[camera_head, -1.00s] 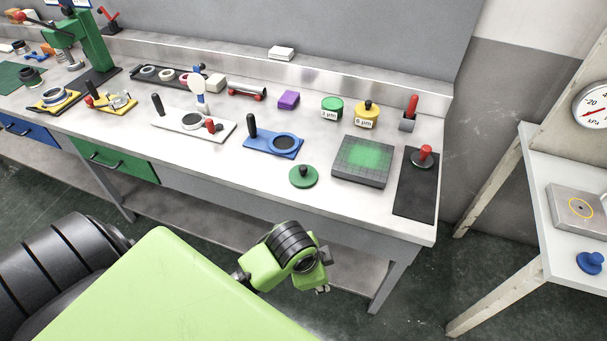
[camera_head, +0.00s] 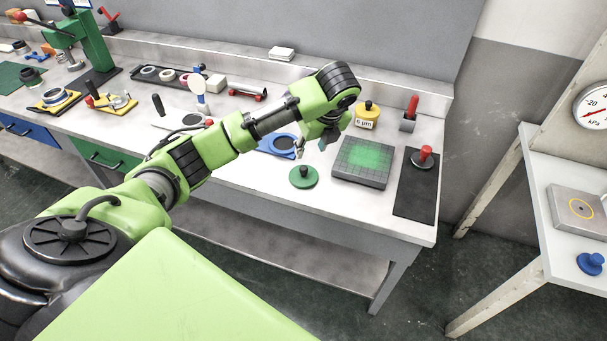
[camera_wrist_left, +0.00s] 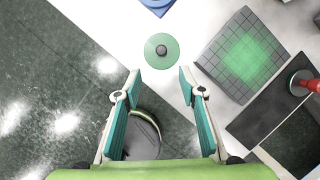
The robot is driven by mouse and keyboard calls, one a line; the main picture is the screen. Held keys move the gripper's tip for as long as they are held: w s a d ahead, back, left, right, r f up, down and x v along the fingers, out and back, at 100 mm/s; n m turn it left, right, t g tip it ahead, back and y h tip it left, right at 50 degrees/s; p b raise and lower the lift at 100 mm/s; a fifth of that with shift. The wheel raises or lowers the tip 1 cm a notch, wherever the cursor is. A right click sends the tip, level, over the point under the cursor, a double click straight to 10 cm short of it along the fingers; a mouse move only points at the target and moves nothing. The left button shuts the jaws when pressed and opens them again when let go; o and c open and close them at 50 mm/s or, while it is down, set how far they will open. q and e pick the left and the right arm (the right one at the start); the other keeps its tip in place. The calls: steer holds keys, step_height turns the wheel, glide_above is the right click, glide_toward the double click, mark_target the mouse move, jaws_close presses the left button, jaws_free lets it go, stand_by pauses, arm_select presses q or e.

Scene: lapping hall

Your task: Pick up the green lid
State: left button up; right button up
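The green lid (camera_head: 303,178), a flat round disc with a black knob, lies on the bench near its front edge, left of the grey gridded plate. It also shows in the left wrist view (camera_wrist_left: 151,59), just beyond the fingertips. My left gripper (camera_head: 313,149) is above the bench, close to the lid and apart from it. In the left wrist view its two teal-padded fingers (camera_wrist_left: 160,78) are spread wide with nothing between them. My right gripper is in neither view.
The gridded plate (camera_head: 360,177) with a green glow stands right of the lid, and a dark mat (camera_head: 414,193) lies farther right. A blue plate (camera_head: 271,145) is behind the lid.

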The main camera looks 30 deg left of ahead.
arm_select(q)
glide_above(303, 168)
steer(key=s+d, duration=0.1)
steer(key=d, duration=0.1)
steer(key=f, duration=0.7)
steer(key=shift+s+d+f+p, duration=0.1)
steer(key=shift+s+f+p, duration=0.1)
steer(key=shift+p, duration=0.2)
steer(key=shift+p+x, duration=0.6)
steer(key=shift+x, duration=2.05)
steer(key=shift+d, duration=0.1)
jaws_close()
